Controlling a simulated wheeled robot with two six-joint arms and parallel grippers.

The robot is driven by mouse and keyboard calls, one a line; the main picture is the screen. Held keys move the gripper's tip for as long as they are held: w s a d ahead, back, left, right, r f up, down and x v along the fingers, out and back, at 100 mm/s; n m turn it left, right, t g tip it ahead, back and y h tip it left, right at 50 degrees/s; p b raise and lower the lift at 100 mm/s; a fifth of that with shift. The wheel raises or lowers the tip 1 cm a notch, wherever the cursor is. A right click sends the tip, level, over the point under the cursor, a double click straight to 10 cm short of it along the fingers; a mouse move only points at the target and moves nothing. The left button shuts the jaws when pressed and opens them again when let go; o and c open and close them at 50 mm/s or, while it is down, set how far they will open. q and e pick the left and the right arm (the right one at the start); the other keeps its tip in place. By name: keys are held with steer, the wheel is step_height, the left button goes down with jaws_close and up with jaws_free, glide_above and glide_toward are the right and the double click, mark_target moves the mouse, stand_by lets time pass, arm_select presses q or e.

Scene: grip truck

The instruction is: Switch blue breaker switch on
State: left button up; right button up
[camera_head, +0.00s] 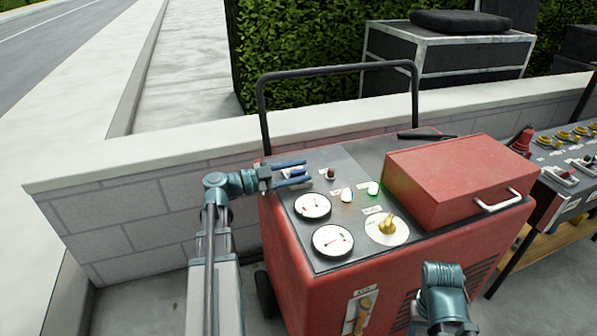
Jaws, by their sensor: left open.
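My left gripper (293,174) reaches in from the left over the back left corner of the red machine's dark top panel (290,218). Its two fingers are apart and point right, with a small pale item (291,173) showing between or behind them. I cannot tell what that item is, or whether the fingers touch it. A small dark red switch or knob (330,174) stands just right of the fingertips. I cannot make out a clearly blue breaker switch. My right arm shows at the bottom right, but its gripper does not show.
The panel carries two white gauges (313,206), a white button (347,195), a green-lit button (373,188) and a yellow dial (386,226). A red box (455,181) covers its right side. A black handle bar (338,70) rises behind. Another control panel (570,157) stands right.

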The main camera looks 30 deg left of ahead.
arm_select(q)
steer(key=shift+c, duration=0.2)
jaws_close()
steer(key=n, duration=0.1)
steer(key=a+n, duration=0.1)
steer(key=n, duration=0.1)
steer(key=w+n, duration=0.1)
steer(key=n, duration=0.1)
steer(key=shift+a+r, duration=0.15)
steer(key=shift+r, duration=0.1)
steer(key=n, duration=0.2)
steer(key=w+a+n, duration=0.1)
steer(key=n, duration=0.3)
steer(key=shift+w+a+f, duration=0.15)
steer(key=shift+a+f, duration=0.1)
stand_by(0.5)
steer(key=shift+o, duration=0.2)
jaws_free()
